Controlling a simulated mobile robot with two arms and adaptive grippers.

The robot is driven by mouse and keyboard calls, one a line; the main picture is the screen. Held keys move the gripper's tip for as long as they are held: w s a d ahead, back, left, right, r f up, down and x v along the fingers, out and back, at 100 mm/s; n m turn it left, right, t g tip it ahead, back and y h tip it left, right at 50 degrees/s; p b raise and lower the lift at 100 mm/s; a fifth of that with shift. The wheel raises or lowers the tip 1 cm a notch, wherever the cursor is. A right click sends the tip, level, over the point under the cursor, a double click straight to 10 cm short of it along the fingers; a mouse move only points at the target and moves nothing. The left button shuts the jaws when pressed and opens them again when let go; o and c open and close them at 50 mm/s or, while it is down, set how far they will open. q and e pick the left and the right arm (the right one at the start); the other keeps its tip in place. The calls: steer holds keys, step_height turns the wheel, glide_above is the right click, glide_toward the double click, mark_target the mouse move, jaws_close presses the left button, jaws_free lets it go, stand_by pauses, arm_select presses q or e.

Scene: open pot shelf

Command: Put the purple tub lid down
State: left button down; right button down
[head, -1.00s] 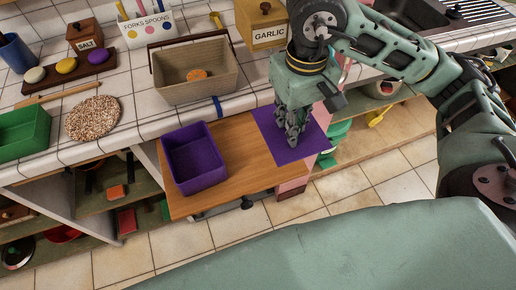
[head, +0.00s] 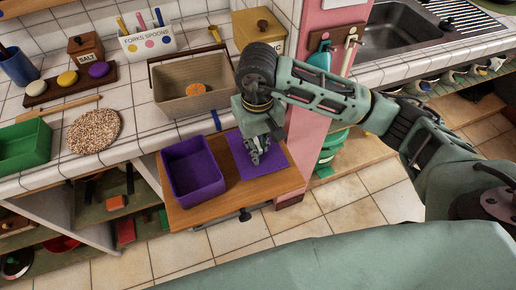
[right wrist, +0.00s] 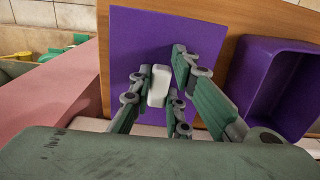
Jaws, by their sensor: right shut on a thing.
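The purple tub lid (head: 276,162) is a flat square panel over the right part of the wooden pull-out board, right of the open purple tub (head: 194,172). My right gripper (head: 256,157) points down at the lid's middle. In the right wrist view, its fingers are closed around the pale handle (right wrist: 158,86) on the lid (right wrist: 140,35). The lid looks level; I cannot tell whether its underside touches the board. The tub also shows at the right of the right wrist view (right wrist: 285,90). My left gripper is not in view.
The wooden board (head: 225,207) has bare strips in front of the lid and tub. A beige basket (head: 190,103) stands behind on the tiled counter, and a pink panel (head: 318,95) rises right of the board. A green bin (head: 25,150) sits at the left.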

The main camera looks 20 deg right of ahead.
step_height(320, 180, down, 2)
steer(key=shift+s+f+p, duration=0.1)
steer(key=shift+f+p, duration=0.15)
steer(key=shift+p, duration=0.05)
steer(key=shift+d+f, duration=0.1)
steer(key=shift+f, duration=0.3)
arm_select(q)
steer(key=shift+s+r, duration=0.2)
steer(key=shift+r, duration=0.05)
arm_select(e)
steer(key=c, duration=1.7)
jaws_free()
steer(key=shift+o, duration=0.2)
